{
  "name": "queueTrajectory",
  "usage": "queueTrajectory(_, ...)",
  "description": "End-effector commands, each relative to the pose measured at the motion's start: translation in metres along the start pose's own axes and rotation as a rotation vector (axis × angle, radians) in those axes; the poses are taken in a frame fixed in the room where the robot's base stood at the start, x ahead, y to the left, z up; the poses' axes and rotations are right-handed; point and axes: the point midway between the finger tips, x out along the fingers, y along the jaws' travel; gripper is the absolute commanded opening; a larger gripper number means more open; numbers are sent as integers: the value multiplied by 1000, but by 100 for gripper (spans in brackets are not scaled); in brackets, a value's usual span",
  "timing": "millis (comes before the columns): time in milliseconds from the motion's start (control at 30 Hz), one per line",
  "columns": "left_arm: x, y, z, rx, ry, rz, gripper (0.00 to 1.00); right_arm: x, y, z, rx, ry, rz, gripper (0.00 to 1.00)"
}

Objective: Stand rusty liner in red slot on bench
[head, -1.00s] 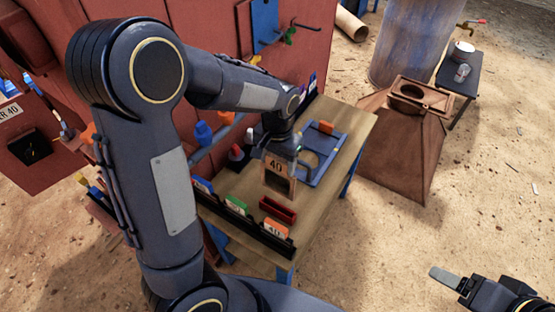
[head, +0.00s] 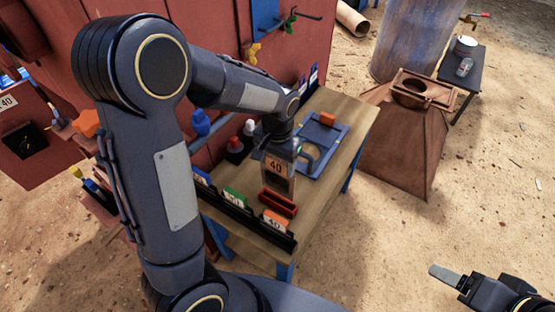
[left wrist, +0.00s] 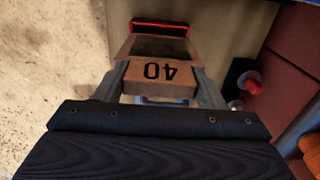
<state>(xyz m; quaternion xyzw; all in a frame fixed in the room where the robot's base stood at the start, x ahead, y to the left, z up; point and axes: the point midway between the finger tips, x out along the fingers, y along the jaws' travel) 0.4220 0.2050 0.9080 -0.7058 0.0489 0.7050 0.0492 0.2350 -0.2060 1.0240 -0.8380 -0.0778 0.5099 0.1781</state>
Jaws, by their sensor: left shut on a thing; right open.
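The rusty liner (head: 277,182), a block with a tan face marked 40, is upright in my left gripper (head: 280,158). The gripper's fingers (left wrist: 160,88) are shut on its two sides, and the liner (left wrist: 157,76) shows between them in the left wrist view. The red slot (head: 278,203), a small open tray on the wooden bench, is directly below and in front of the liner. It also shows beyond the liner in the left wrist view (left wrist: 162,25). I cannot tell whether the liner's lower end touches it. My right gripper (head: 450,282) is open and empty, away from the bench.
A black rack (head: 250,226) with coloured number cards runs along the bench's near edge. A blue frame (head: 322,146) lies on the bench behind the slot. Red and white knobbed items (head: 235,146) stand by the red machine wall. A rusty hopper (head: 407,150) stands right of the bench.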

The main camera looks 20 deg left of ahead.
Motion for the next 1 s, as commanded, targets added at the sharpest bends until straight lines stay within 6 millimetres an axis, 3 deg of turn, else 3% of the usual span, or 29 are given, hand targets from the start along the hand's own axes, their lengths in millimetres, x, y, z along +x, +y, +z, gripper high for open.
queueTrajectory(1000, 28, 0, 0, 0, 2, 0, 0, 19, 9, 9, 0, 0, 0, 72)
